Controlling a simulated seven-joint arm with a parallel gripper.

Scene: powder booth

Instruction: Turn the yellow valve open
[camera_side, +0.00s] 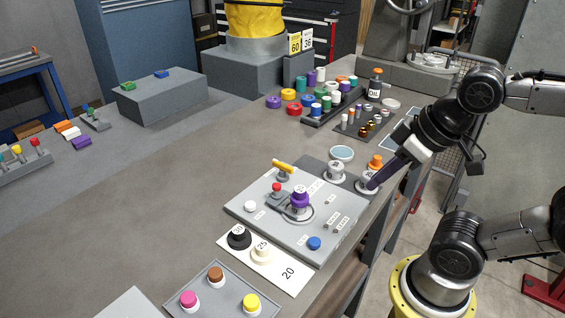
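The yellow valve (283,167) has a bar-like yellow handle on a short grey stem at the back left of the grey panel (262,229). The handle lies slanted, its left end a little higher in the picture. My gripper (373,186) is well to the right of the valve, apart from it. A long dark piece runs from its white wrist part down to the grey weight-like piece (361,188) at the panel's right. I cannot tell whether it touches that piece or whether the fingers are open.
A red-topped lever (276,188), a purple knob (300,196) and a blue button (314,243) stand on the panel near the valve. A white-and-orange piece (375,163) and a grey weight (336,171) stand behind. The table left of the panel is clear.

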